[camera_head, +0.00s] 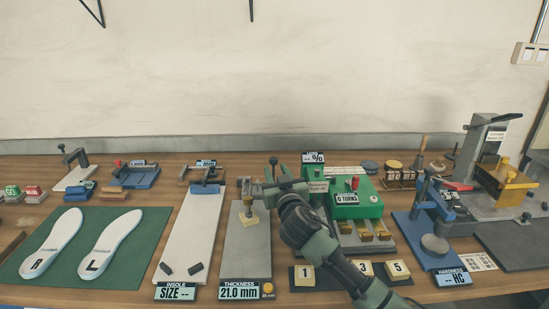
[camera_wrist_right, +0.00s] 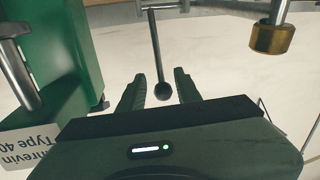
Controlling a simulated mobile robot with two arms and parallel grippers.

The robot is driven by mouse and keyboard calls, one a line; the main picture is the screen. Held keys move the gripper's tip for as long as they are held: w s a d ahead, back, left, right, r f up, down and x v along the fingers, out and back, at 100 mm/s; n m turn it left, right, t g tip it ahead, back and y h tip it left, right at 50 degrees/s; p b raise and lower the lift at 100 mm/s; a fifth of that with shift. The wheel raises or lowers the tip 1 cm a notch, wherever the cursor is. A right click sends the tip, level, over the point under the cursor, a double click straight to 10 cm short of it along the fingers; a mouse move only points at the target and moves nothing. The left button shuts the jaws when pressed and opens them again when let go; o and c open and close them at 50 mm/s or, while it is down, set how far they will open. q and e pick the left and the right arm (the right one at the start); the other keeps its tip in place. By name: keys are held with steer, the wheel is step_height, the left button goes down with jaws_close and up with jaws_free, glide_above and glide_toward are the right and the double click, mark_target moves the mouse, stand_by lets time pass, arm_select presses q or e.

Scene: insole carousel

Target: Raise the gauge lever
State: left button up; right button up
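The thickness gauge (camera_head: 247,240) stands mid-bench on a grey plate, with a brass-coloured foot over a yellow pad and a display (camera_head: 239,291) reading 21.0 mm. Its lever is a thin rod with a dark ball knob; the knob (camera_wrist_right: 162,91) shows in the right wrist view. My right gripper (camera_wrist_right: 160,88) is open, with one finger on each side of the knob and a visible gap to both. In the head view my right gripper (camera_head: 279,174) is at the gauge's upper right and hides part of it. My left gripper is not in view.
A green machine (camera_head: 358,207) marked 0 TURNS stands close right of my gripper. Its green side (camera_wrist_right: 75,60) fills the left of the wrist view. The gauge's brass foot (camera_wrist_right: 272,38) hangs at the upper right there. A pale insole board (camera_head: 192,235) lies left of the gauge.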

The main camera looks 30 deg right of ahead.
steer(key=x, duration=0.6)
steer(key=shift+w+d+r+p, duration=0.1)
steer(key=shift+w+r+p, duration=0.05)
steer(key=shift+w+p, duration=0.2)
